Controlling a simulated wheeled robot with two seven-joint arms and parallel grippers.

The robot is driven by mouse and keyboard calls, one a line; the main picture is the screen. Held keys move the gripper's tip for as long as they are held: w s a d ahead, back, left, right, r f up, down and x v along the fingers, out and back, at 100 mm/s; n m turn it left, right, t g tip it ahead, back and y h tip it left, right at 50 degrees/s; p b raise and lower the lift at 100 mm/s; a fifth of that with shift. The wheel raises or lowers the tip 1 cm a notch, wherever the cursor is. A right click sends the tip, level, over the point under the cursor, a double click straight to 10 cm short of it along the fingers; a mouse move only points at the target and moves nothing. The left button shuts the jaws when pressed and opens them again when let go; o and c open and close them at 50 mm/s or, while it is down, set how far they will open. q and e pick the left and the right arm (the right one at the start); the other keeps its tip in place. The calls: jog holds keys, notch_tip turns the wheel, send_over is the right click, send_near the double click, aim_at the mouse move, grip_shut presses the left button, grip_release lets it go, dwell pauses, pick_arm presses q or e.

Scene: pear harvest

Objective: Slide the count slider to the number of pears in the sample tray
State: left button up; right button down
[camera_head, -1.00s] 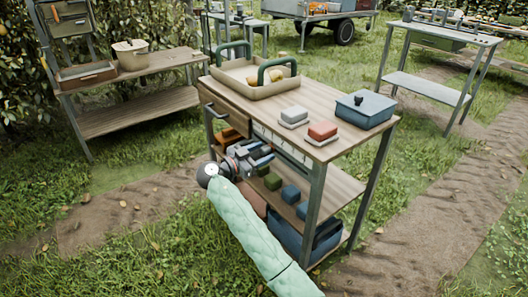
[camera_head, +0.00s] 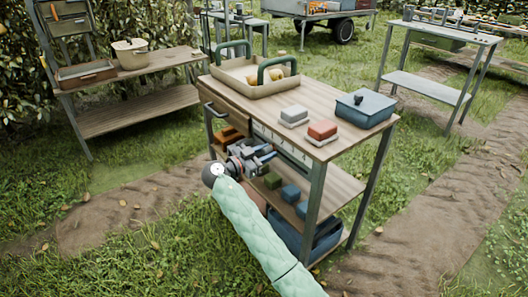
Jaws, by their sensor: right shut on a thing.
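The sample tray (camera_head: 262,91) is a beige tray with green handles on the wooden table. A pale number strip (camera_head: 283,143) runs along the table's front edge. My right gripper (camera_head: 268,153) is at this front edge, just below the lower numbers, and is shut on the count slider. The slider itself is hidden by the fingers, so its exact number cannot be read. My left gripper is not in view.
Table legs stand close to my right arm.

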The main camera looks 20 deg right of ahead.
jog(key=s, duration=0.2)
jog(key=s+d, duration=0.1)
jog(key=shift+s+d, duration=0.15)
jog(key=shift+s, duration=0.25)
jog(key=c, duration=1)
grip_release()
send_near(282, 154)
jog(key=shift+s+a+b, duration=0.2)
jog(key=shift+a+b, duration=0.2)
jog(key=shift+a, duration=0.3)
